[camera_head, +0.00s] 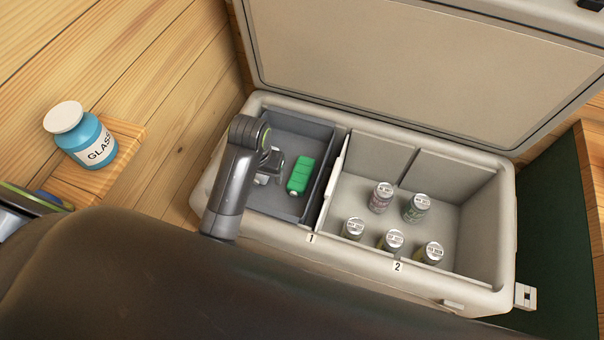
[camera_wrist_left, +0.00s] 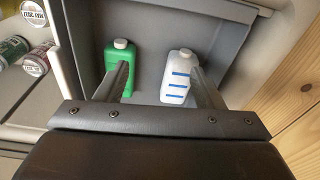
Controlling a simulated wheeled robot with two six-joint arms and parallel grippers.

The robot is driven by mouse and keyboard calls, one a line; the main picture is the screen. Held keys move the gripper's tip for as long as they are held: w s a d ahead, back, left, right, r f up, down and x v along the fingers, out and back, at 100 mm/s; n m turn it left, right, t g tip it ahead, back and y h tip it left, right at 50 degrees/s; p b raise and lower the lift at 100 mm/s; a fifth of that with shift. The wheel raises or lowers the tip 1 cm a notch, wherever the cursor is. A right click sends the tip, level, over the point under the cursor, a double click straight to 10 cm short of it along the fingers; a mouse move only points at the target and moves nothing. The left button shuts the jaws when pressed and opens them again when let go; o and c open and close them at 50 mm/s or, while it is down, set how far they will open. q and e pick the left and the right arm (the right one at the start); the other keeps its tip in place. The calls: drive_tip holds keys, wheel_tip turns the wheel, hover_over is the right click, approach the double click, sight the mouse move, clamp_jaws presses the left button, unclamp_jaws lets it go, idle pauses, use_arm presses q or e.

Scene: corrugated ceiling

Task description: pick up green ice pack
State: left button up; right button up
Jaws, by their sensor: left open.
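The green ice pack (camera_head: 301,174) lies in the small grey tray (camera_head: 296,122) in the left compartment of the cooler. In the left wrist view the green ice pack (camera_wrist_left: 117,55) has a white cap and is partly behind one finger. A white ice pack with blue marks (camera_wrist_left: 177,82) is beside it, partly behind the other finger. My left gripper (camera_head: 274,166) is over the tray, just left of the green pack. In the left wrist view my left gripper (camera_wrist_left: 158,72) is open with nothing held. Contact with either pack cannot be told. My right gripper is not in view.
The cooler's right compartment holds several small jars, such as a pink-labelled one (camera_head: 381,197). A divider (camera_head: 332,176) separates it from the tray. The open lid (camera_head: 420,60) stands behind.

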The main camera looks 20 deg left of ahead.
use_arm(q)
drive_tip(key=m+g, duration=0.1)
approach(300, 175)
drive_tip(key=f, duration=0.5)
drive_tip(key=shift+w+d, duration=0.2)
drive_tip(key=shift+a+f, duration=0.1)
drive_tip(key=shift+f, duration=1.25)
drive_tip(key=shift+a+f, duration=0.15)
drive_tip(key=shift+f, duration=1.25)
